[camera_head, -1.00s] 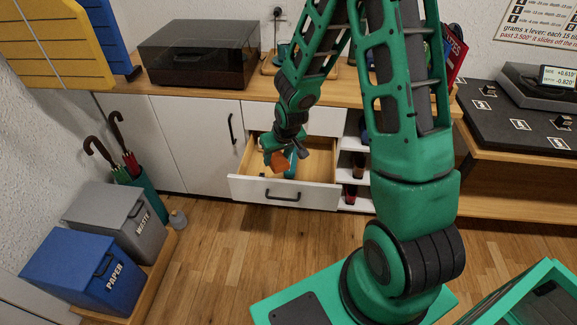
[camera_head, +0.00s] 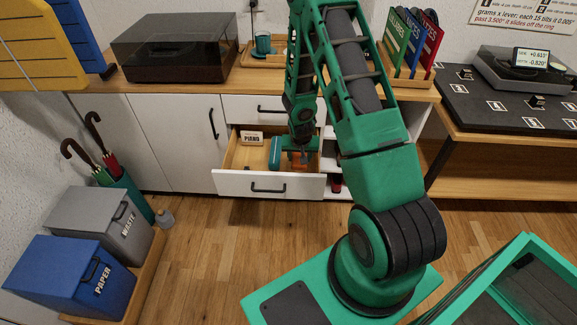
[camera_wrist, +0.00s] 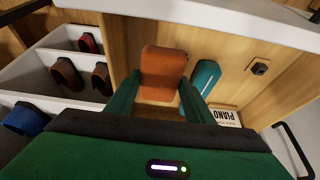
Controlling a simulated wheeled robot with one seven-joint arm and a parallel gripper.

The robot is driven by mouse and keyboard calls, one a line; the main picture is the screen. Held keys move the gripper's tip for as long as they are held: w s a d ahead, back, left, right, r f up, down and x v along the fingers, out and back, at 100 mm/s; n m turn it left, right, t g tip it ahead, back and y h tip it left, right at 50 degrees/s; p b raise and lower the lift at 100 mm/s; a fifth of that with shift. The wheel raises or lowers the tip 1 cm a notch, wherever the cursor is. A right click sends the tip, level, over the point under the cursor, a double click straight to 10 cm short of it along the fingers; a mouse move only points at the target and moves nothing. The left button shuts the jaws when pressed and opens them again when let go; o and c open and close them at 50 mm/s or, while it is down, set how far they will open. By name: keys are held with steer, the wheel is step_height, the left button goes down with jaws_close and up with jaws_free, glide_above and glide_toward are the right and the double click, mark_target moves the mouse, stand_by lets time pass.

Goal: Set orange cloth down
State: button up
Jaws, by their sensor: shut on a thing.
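The orange cloth (camera_wrist: 163,68) looks like a small rounded block in the wrist view, between the two green fingers of my gripper (camera_wrist: 157,90). In the head view the orange cloth (camera_head: 299,161) shows at the right side of the open drawer (camera_head: 232,180). My gripper (camera_head: 299,152) is shut on it, low inside the drawer. I cannot tell whether the cloth touches the drawer floor. A teal object (camera_head: 275,153) lies just left of my gripper; it also shows in the wrist view (camera_wrist: 205,77).
A box labelled PIANO (camera_head: 251,138) lies at the back of the drawer. The drawer's left front part is clear. Open shelves with shoe-like items (camera_wrist: 68,74) stand beside the drawer. Paper (camera_head: 70,280) and waste (camera_head: 103,225) bins stand at the left.

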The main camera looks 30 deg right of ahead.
mark_target(299, 163)
step_height(299, 163, down, 8)
steer(key=shift+r, duration=0.25)
stand_by(0.4)
steer(key=o, duration=1.1)
steer(key=v, duration=1.2)
steer(key=shift+r, duration=0.15)
